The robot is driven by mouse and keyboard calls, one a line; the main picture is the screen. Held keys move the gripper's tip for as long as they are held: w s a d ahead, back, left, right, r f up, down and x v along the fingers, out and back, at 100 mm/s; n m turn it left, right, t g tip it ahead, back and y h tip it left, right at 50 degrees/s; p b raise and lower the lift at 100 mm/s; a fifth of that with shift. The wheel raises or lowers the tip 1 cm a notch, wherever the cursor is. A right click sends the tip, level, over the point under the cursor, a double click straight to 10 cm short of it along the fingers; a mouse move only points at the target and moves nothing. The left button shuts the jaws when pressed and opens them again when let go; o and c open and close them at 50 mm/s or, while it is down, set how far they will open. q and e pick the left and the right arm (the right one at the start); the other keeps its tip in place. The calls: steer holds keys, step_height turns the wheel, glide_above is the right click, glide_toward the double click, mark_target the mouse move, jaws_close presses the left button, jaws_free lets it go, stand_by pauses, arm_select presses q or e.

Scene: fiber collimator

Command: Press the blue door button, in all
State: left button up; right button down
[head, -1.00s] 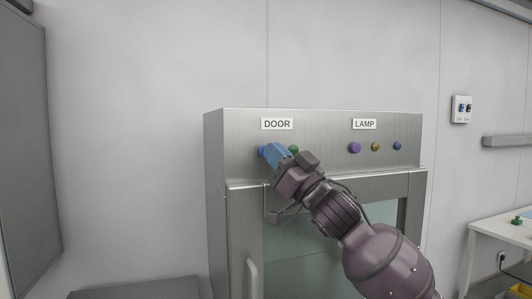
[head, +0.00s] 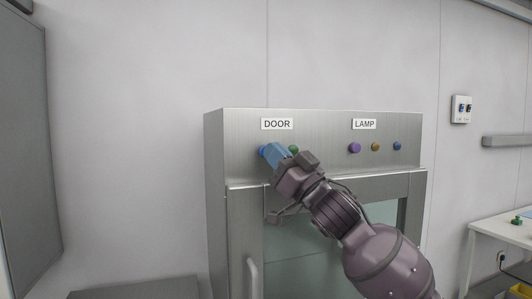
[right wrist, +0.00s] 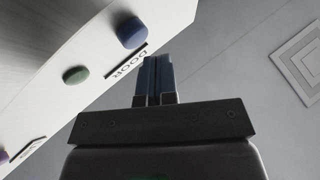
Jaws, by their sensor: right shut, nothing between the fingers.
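The blue door button (head: 262,151) is on the upper front panel of a steel cabinet, below the DOOR label (head: 277,124). It is partly hidden by the fingers of my right gripper (head: 272,152), which are shut and empty. In the right wrist view the blue button (right wrist: 131,32) stands out from the panel, and the shut fingertips (right wrist: 157,60) show beside it with a gap in the picture. A green button (right wrist: 75,75) is further along the panel; it also shows just right of the fingers in the head view (head: 294,149). My left gripper is not in view.
The cabinet (head: 330,137) also has a LAMP label (head: 364,124) over purple (head: 354,148), yellow (head: 375,147) and blue (head: 397,146) buttons. A glass door with a handle (head: 252,276) is below. A white table (head: 492,228) stands at right.

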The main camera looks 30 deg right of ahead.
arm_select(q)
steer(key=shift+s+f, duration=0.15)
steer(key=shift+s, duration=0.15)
arm_select(e)
steer(key=shift+w, duration=0.15)
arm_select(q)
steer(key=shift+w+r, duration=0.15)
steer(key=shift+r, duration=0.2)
arm_select(e)
steer(key=shift+w, duration=0.3)
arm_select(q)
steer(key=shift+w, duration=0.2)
arm_select(e)
steer(key=shift+d, duration=0.1)
